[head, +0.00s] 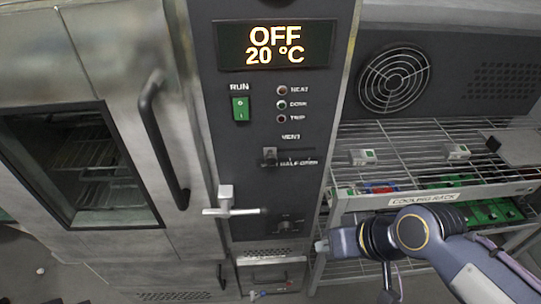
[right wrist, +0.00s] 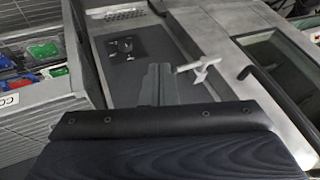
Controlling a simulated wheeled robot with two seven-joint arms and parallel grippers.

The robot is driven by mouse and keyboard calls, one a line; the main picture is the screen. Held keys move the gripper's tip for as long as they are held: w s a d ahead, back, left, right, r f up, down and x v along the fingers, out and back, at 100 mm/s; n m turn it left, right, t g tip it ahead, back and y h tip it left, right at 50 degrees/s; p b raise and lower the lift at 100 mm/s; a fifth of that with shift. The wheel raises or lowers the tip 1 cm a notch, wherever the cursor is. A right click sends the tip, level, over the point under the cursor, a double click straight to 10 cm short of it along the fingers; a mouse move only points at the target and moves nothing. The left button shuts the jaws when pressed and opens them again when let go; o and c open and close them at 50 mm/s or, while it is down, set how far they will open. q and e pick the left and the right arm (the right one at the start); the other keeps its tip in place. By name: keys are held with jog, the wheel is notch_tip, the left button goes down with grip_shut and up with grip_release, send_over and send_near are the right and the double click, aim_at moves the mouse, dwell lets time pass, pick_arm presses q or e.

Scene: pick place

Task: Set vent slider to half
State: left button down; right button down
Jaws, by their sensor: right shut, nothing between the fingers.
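The vent slider (head: 270,156) is a small grey knob on the dark control panel, under the word VENT. It sits at the left end of its slot, left of the HALF-OPEN label (head: 298,162). My right gripper (head: 322,246) is at the panel's lower right, below and to the right of the slider and apart from it. In the right wrist view its fingers (right wrist: 158,84) are together and empty, in front of the panel. The slider cannot be made out in that view. My left gripper is not in view.
A pale T-shaped handle (head: 228,204) juts out below the slider; it also shows in the wrist view (right wrist: 201,68). A dark knob (head: 287,226) is lower on the panel. The oven door handle (head: 160,140) is left, the cooling rack (head: 410,160) right. The display reads OFF, 20 °C.

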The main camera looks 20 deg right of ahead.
aim_at(271, 161)
jog(key=c, duration=2.1)
grip_release()
